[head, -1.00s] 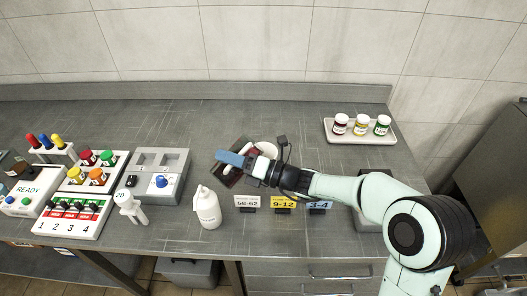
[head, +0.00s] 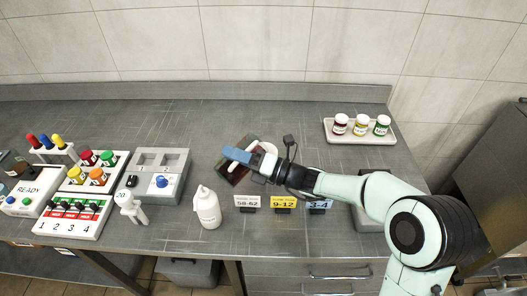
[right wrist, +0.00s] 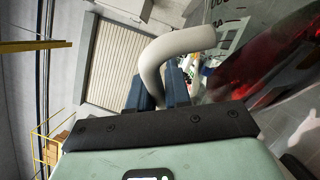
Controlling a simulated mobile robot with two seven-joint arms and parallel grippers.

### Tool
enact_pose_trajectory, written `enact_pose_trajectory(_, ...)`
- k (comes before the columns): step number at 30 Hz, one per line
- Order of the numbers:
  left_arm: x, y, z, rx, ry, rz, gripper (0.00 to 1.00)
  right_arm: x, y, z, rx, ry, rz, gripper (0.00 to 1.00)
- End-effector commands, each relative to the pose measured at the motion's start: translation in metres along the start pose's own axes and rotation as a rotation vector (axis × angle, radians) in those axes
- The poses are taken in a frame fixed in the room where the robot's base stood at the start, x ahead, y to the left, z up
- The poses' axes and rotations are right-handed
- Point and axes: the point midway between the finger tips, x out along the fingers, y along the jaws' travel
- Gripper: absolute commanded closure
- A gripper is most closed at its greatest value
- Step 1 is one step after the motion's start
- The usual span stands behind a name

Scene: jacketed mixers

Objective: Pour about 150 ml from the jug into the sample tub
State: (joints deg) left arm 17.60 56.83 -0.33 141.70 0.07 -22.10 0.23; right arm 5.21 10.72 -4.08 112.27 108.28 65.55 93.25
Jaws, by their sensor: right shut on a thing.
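My right gripper (head: 238,156) is over the middle of the bench, its blue fingers shut on the jug's white handle (right wrist: 180,48). The jug (head: 232,174) is a dark, see-through vessel with deep red contents, partly hidden by the gripper. Its red body also fills the right of the right wrist view. The jug looks tilted, but I cannot tell how far. No stream of liquid is visible. My left gripper is not in view.
A white bottle (head: 208,207) and small number signs (head: 284,202) stand in front of the jug. A tray (head: 359,139) of lidded jars is back right. The back middle is clear.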

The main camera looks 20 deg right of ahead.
Motion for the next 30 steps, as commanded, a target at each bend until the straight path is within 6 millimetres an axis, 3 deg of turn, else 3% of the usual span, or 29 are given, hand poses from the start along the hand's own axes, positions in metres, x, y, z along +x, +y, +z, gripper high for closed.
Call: enact_pose_trajectory(30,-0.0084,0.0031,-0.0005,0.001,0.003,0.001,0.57,-0.0010,0.0072,0.0083,0.068,-0.029,0.036,1.00)
